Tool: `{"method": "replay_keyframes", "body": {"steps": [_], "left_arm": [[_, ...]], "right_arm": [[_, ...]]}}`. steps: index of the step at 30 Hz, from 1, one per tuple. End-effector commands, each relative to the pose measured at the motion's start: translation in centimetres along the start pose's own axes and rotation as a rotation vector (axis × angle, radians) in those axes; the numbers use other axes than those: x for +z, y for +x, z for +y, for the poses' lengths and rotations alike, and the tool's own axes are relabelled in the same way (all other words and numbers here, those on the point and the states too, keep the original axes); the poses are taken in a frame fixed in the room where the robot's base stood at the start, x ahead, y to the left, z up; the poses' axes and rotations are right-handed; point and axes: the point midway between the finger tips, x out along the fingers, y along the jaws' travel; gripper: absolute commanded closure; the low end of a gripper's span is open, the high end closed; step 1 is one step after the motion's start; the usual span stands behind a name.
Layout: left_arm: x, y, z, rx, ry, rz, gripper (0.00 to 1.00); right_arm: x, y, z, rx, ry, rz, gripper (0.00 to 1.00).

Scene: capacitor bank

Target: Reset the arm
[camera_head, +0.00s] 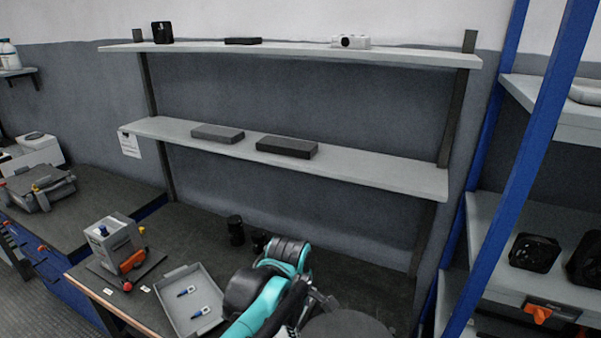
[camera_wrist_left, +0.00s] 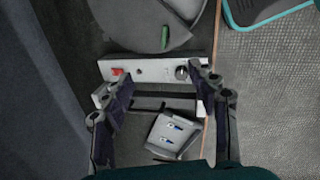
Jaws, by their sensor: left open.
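My left arm rises from the bottom middle of the head view, with teal and black links. Its gripper (camera_head: 314,300) is partly hidden behind these links. In the left wrist view the fingers of the left gripper (camera_wrist_left: 160,98) are spread apart, with nothing held between them. Beyond the fingers lies a white panel (camera_wrist_left: 155,72) with a red switch and a dark knob. My right gripper is not in view.
A grey tray (camera_head: 171,310) holds two blue-and-white pieces on the bench. A grey box (camera_head: 113,241) with an orange part stands on a dark mat left of it. Shelves (camera_head: 380,176) span the wall behind. A blue rack post (camera_head: 540,125) stands right.

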Motion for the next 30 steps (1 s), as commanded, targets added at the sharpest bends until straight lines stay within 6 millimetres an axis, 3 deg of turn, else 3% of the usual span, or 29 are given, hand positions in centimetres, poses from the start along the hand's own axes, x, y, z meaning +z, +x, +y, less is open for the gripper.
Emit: {"method": "replay_keyframes", "body": {"steps": [3, 9, 18, 23, 30], "left_arm": [[-3.5, -1.7, -3.0, 0.072, 0.214, 0.025, 0.41], [-8.2, -3.2, -8.3, 0.170, 0.604, 0.124, 0.41], [-12.4, -2.9, -15.2, 0.209, 1.105, 0.340, 0.41], [-13.2, -2.4, -16.7, 0.197, 1.229, 0.401, 0.41], [-13.3, -2.4, -16.9, 0.194, 1.258, 0.414, 0.41]], "right_arm": [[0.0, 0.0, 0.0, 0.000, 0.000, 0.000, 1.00], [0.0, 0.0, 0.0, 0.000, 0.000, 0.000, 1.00], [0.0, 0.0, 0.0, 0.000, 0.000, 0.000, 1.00], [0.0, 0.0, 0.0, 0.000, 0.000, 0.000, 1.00], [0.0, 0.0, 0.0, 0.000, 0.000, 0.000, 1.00]]}}
